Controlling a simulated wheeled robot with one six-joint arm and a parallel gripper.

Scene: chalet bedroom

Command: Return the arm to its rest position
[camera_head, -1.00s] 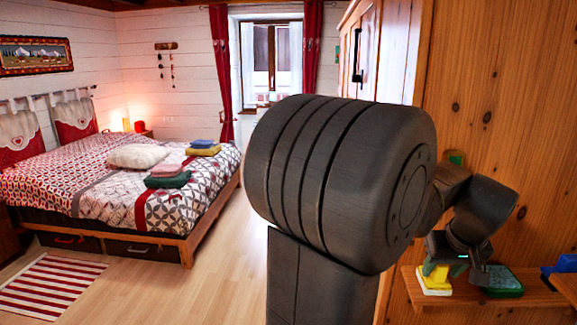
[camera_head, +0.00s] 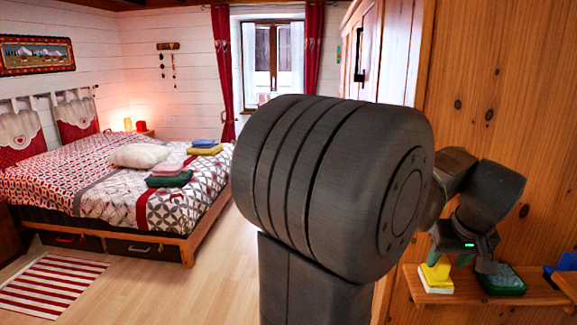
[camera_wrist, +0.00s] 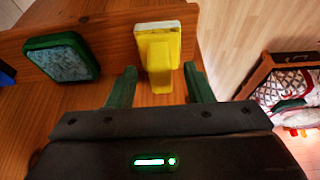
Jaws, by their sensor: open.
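My gripper (camera_head: 455,260) hangs at the right over a wooden wall shelf, with my dark arm filling the middle of the head view. In the wrist view my gripper (camera_wrist: 160,88) has its two green fingers apart with nothing clamped. A yellow and white block-like thing (camera_head: 436,278) sits on the shelf. In the wrist view the yellow thing (camera_wrist: 160,60) lies just beyond the gap between the fingertips; I cannot tell whether they touch it.
The shelf (camera_head: 420,297) also holds a green-rimmed item (camera_head: 503,281) and a blue thing (camera_head: 562,264). A wooden wall (camera_head: 500,90) rises behind. The bed (camera_head: 110,180) with folded cloths stands left, beside a striped rug (camera_head: 50,285). Open floor lies between.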

